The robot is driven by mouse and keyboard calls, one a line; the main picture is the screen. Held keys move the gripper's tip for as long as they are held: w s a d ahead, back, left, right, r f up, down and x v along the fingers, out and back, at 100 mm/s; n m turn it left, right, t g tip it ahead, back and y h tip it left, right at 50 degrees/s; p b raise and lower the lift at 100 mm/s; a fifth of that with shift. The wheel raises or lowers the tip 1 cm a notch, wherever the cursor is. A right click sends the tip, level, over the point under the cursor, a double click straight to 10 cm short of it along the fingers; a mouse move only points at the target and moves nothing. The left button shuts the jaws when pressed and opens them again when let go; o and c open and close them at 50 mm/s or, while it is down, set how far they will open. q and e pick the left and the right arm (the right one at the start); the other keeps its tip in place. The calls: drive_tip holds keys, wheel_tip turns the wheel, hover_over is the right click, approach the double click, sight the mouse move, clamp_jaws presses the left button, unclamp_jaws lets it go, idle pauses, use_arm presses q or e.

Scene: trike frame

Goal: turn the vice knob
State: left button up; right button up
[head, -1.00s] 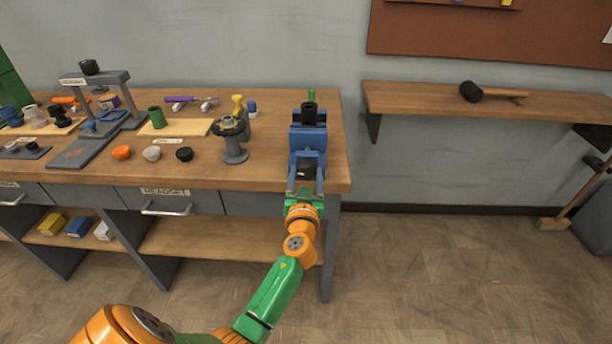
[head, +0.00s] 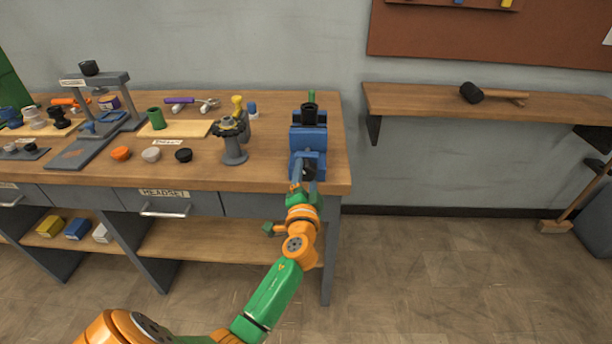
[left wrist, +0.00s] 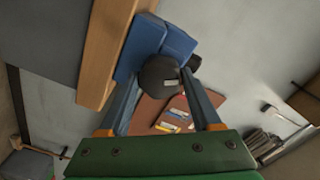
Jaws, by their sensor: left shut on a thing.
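The vice knob (head: 308,172) is dark and round on the vice's front side, partly hidden by my gripper. In the left wrist view the dark knob (left wrist: 159,76) sits between my fingers, with the blue vice body (left wrist: 160,42) behind it. My left gripper (head: 306,178) is shut on the knob, its fingers (left wrist: 160,85) on either side. It is rolled compared with the bench. My right gripper is not in view.
The wooden workbench (head: 200,178) holds a grey stand (head: 235,150) left of the vice, several small caps and a press (head: 95,95). A wall shelf (head: 430,101) with a mallet (head: 485,93) is at right.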

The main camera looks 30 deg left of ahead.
use_arm(q)
drive_tip(key=m, duration=0.6)
drive_tip(key=shift+p, duration=0.4)
idle(0.3)
drive_tip(key=o, duration=1.4)
drive_tip(key=shift+c, duration=0.2)
drive_tip(key=v, duration=0.7)
drive_tip(key=shift+s, duration=0.1)
